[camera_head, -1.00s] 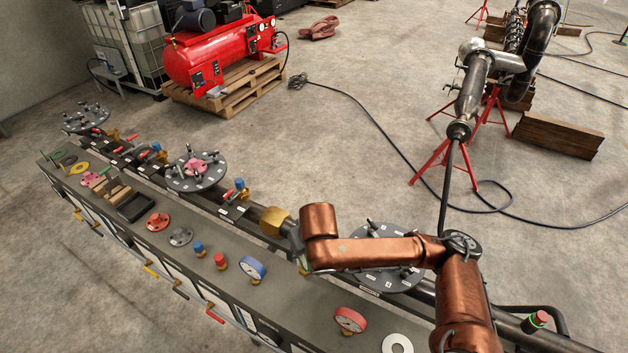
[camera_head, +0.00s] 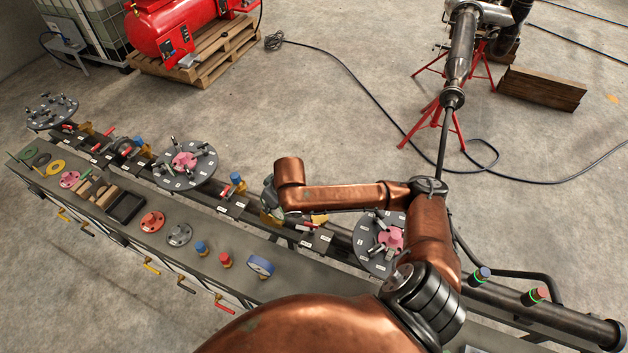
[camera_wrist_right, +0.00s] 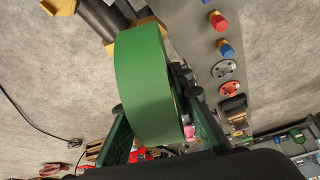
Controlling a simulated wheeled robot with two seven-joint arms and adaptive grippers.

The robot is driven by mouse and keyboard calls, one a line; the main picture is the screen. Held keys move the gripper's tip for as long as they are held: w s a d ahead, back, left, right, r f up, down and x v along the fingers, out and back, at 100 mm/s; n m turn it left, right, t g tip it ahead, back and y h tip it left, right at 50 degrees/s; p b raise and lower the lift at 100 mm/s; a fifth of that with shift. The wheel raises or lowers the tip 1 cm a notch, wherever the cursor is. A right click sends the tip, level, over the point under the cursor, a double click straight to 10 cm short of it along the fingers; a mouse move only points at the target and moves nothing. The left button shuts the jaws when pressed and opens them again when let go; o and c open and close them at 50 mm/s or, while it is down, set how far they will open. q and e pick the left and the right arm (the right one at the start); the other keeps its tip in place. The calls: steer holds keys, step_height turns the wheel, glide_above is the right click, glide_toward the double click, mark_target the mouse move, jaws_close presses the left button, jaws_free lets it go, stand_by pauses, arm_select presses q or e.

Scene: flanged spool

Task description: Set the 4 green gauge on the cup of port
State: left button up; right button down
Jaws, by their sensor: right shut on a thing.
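The green gauge (camera_wrist_right: 145,85) is a thick green disc, seen mostly by its broad rim in the right wrist view. My right gripper (camera_wrist_right: 160,120) is shut on it, with a dark green finger on each side. A brass fitting (camera_wrist_right: 150,27) on the dark pipe shows just beyond the gauge; I cannot tell whether they touch. In the head view my right gripper (camera_head: 268,195) hangs at the end of the copper arm, by a brass fitting (camera_head: 272,217) on the pipe. The gauge is not clearly visible there. The port numbers are too small to read. My left gripper is out of view.
The bench holds a blue gauge (camera_head: 260,266), a red-capped fitting (camera_head: 225,258), a blue-capped fitting (camera_head: 201,248) and a dark tray (camera_head: 125,207). Flanged discs (camera_head: 200,158) with upright studs stand along the pipe. My arm covers the bench's near right.

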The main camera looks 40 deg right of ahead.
arm_select(q)
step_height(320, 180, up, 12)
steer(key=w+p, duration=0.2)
steer(key=p, duration=0.9)
arm_select(e)
steer(key=s+d+f+n+y, duration=0.1)
steer(key=s+d+f+n, duration=0.15)
steer(key=d, duration=1.35)
arm_select(q)
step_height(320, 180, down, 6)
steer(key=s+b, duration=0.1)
steer(key=b, duration=0.5)
steer(key=shift+b, duration=0.4)
arm_select(e)
step_height(320, 180, down, 6)
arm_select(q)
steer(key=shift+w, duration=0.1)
arm_select(e)
steer(key=shift+a+n, duration=0.15)
steer(key=shift+n, duration=0.1)
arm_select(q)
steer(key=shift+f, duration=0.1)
arm_select(e)
steer(key=shift+f, duration=0.15)
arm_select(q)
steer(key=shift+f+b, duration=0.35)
arm_select(e)
steer(key=shift+f, duration=1.05)
